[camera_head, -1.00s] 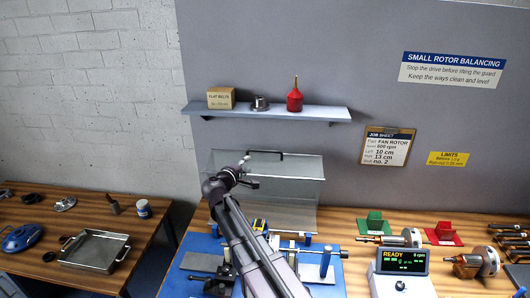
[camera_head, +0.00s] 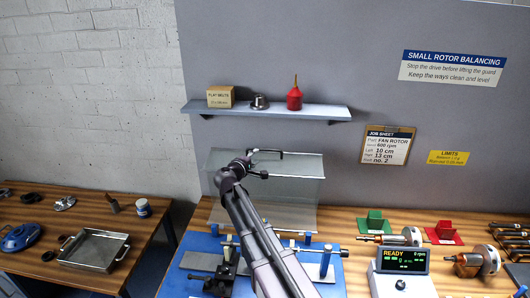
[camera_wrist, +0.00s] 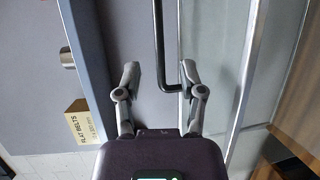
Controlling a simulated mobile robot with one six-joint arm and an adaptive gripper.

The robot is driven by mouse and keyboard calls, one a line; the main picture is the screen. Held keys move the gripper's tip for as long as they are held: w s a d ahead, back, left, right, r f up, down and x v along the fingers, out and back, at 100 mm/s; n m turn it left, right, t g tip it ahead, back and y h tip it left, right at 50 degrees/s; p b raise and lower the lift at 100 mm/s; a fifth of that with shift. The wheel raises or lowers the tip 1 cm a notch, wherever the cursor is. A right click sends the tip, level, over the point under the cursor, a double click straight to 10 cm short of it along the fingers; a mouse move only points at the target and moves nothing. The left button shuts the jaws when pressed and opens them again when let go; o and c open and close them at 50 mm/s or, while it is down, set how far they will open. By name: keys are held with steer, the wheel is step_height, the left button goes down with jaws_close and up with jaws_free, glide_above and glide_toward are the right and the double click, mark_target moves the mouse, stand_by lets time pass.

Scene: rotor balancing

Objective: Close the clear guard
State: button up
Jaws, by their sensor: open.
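The clear guard (camera_head: 298,190) stands raised at the back of the blue balancing machine (camera_head: 200,243), its panel tilted up in front of the grey wall panel. Its black bar handle (camera_head: 272,152) runs along the top edge; the arm partly hides it. My gripper (camera_head: 259,164) is at the left part of the handle. In the wrist view my gripper (camera_wrist: 160,78) is open, with the handle (camera_wrist: 158,45) between its spread fingers near the bent end. Neither finger clearly touches it. The guard's clear panel (camera_wrist: 210,70) fills the right of that view.
A shelf (camera_head: 270,110) with a belt box (camera_head: 221,97), a metal part and a red oil can (camera_head: 295,96) is above the guard. The readout box (camera_head: 402,262) and rotors on stands are at right. A side table with a metal tray (camera_head: 93,250) is at left.

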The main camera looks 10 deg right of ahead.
mark_target(265, 150)
steer(key=shift+b+x, duration=0.35)
steer(key=shift+x, duration=3.6)
jaws_close()
